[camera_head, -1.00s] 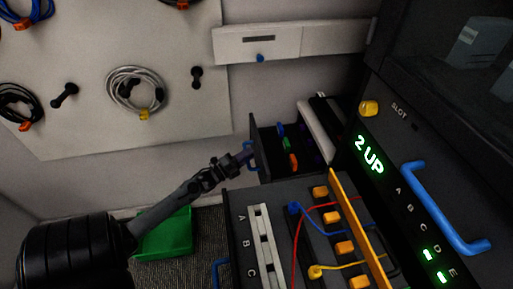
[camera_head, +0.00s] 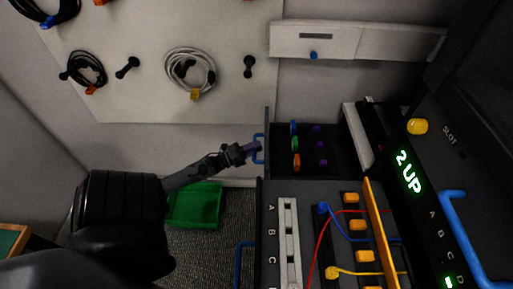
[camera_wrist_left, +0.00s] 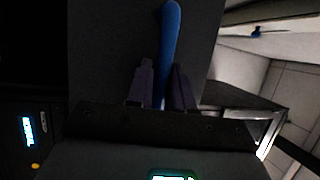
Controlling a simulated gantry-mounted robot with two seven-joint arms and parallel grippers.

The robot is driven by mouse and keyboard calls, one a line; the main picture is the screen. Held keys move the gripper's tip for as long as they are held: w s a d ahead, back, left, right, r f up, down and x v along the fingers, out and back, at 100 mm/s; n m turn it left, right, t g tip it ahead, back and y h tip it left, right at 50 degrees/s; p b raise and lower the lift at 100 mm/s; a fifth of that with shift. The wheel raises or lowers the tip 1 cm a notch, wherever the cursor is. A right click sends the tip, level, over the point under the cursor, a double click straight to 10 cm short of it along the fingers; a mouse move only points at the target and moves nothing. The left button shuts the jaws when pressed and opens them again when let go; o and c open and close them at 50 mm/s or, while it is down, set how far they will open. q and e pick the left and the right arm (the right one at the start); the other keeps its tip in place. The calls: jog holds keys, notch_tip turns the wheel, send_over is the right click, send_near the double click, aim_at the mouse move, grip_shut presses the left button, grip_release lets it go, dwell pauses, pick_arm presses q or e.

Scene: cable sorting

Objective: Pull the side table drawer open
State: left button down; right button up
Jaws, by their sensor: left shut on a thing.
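The side table drawer (camera_head: 338,141) is a dark box that stands open in the head view, with several small coloured connectors inside, orange, green, blue and purple. Its blue handle (camera_head: 260,148) is on the drawer's left-hand front. My left gripper (camera_head: 256,149) is shut on this handle. In the left wrist view the blue handle (camera_wrist_left: 170,45) runs up between the two fingers (camera_wrist_left: 163,90), against the dark drawer front (camera_wrist_left: 112,45). My right gripper is not in view.
A dark panel with patch cables (camera_head: 340,232) sits just below the drawer, with another blue handle (camera_head: 240,265) at its left. A green bin (camera_head: 196,205) stands on the floor. A pegboard (camera_head: 150,95) with coiled cables is behind.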

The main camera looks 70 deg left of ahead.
pick_arm(q)
jog(key=c, duration=1.4)
grip_release()
jog(key=shift+s, duration=0.1)
jog(key=shift+s+d+f+p, duration=0.1)
jog(key=shift+s+f+p, duration=0.2)
jog(key=shift+s, duration=1.45)
jog(key=shift+s+d+f+p, duration=0.15)
jog(key=shift+s+f+p, duration=0.15)
jog(key=shift+s, duration=1.45)
jog(key=shift+s+d+f+p, duration=0.1)
jog(key=shift+s+f+p, duration=0.2)
jog(key=shift+s, duration=1.45)
